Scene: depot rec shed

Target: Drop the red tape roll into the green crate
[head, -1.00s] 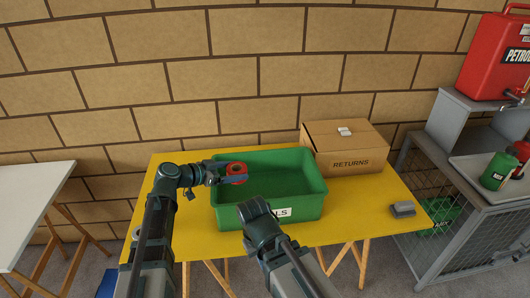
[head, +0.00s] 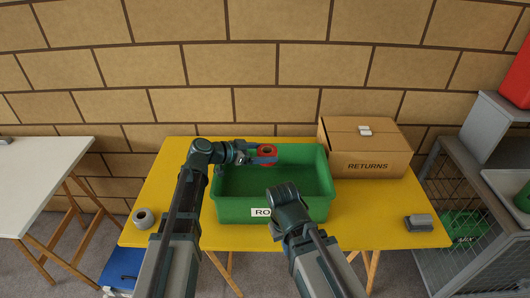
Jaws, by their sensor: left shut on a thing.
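The red tape roll (head: 267,149) is held by my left gripper (head: 262,155), above the back part of the green crate (head: 328,187). My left gripper is shut on the roll. The crate stands open on the yellow table, with a white label, partly hidden, on its front wall. My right gripper (head: 284,194) is lower, in front of the crate in this view and covering part of its front wall. Its fingertips are too unclear to tell whether they are open.
A cardboard box marked RETURNS (head: 365,150) stands right of the crate on the yellow table (head: 165,185). A grey tape roll (head: 144,217) lies at the front left, a grey block (head: 419,222) at the front right. A white table (head: 38,180) stands at left, a grey cage (head: 460,215) at right.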

